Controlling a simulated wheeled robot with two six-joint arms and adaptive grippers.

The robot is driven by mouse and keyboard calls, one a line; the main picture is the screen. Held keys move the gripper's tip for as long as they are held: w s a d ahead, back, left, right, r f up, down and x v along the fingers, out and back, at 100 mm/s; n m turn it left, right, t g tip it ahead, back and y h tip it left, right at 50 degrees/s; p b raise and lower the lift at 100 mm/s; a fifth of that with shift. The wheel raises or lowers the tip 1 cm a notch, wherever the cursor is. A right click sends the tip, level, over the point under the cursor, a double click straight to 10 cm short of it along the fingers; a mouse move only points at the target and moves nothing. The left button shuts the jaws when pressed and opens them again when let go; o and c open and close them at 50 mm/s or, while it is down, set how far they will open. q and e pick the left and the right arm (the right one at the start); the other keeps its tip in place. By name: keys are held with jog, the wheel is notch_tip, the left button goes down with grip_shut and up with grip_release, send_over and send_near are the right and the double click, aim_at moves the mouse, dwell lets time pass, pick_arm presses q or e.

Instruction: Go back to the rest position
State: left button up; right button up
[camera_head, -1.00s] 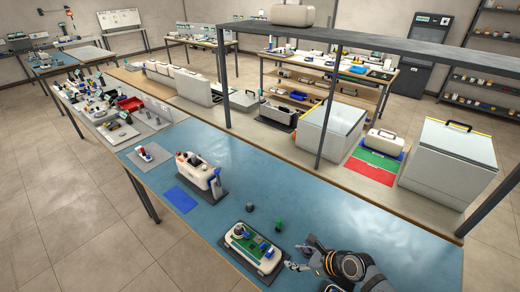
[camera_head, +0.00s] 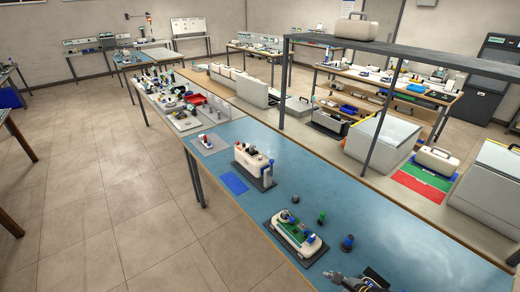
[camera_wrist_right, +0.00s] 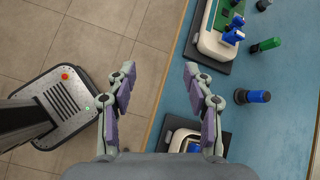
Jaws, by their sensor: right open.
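My right gripper (camera_head: 337,278) is at the bottom edge of the head view, near the front edge of the blue bench (camera_head: 330,181). In the right wrist view my right gripper (camera_wrist_right: 158,75) has its two fingers wide apart with nothing between them; floor and the bench edge show below. A white monitor unit (camera_head: 297,239) with an open green board lies on a dark mat just beyond it. A dark knob with a blue top (camera_head: 347,243) stands on the bench, clear of the fingers; it also shows in the right wrist view (camera_wrist_right: 252,96). My left gripper is not in view.
A green-topped piece (camera_head: 322,217) and a small dark piece (camera_head: 295,199) stand near the unit. A second white unit (camera_head: 252,164) is upright farther left, beside a blue mat (camera_head: 234,184). A dark shelf frame (camera_head: 417,58) rises behind the bench. Open floor (camera_head: 130,220) lies left.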

jog(key=s+d+r+n+g+h, duration=0.25)
jog(key=s+r+n, duration=0.2)
jog(key=n, duration=0.85)
jog(key=s+d+r+n+g+h, duration=0.1)
jog(key=s+d+r+n+h, duration=0.25)
jog(key=n, duration=0.85)
jog(key=s+f+b, duration=0.3)
jog(key=f+b, duration=0.3)
jog(key=f, duration=2.6)
pick_arm(q)
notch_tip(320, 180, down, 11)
jog(key=b, duration=0.5)
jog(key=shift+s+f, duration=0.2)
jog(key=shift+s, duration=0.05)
pick_arm(e)
jog(key=s+d+f+g, duration=0.1)
jog(key=s+f+g, duration=0.1)
jog(key=s+f, duration=1.7)
notch_tip(320, 180, down, 4)
jog(key=shift+s+d+r, duration=0.1)
jog(key=shift+s+d, duration=0.15)
jog(key=shift+d, duration=0.1)
